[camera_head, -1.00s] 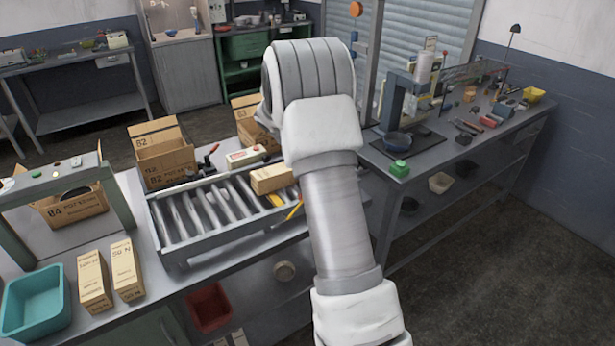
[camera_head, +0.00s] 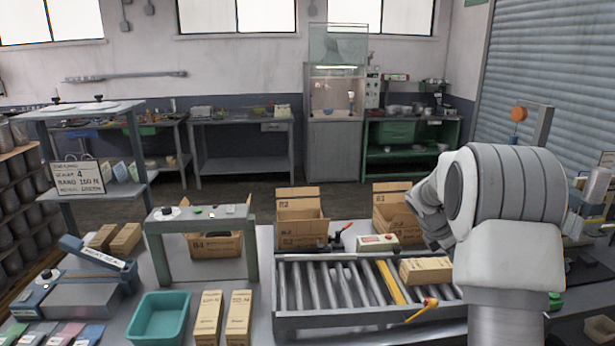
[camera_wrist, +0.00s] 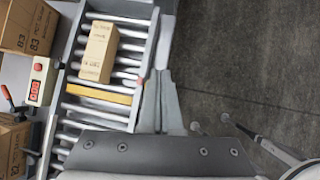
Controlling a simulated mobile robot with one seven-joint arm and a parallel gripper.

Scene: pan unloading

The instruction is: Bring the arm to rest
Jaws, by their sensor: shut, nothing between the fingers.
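My white and grey arm (camera_head: 510,215) rises at the right of the head view, bent at a thick ribbed joint. A further link (camera_head: 430,215) shows to its left, behind it; my gripper is hidden in this view. In the wrist view the grey fingers of my gripper (camera_wrist: 161,75) are together and empty. They appear beside the roller conveyor's edge, above the dark floor in the picture; their height cannot be told.
The roller conveyor (camera_head: 290,318) carries a tan carton (camera_head: 426,270) and a yellow bar (camera_head: 389,281). Open boxes (camera_head: 302,235) stand behind it. A teal bin (camera_head: 160,317) and two cartons stand left. Bare floor (camera_wrist: 250,75) lies right in the wrist view.

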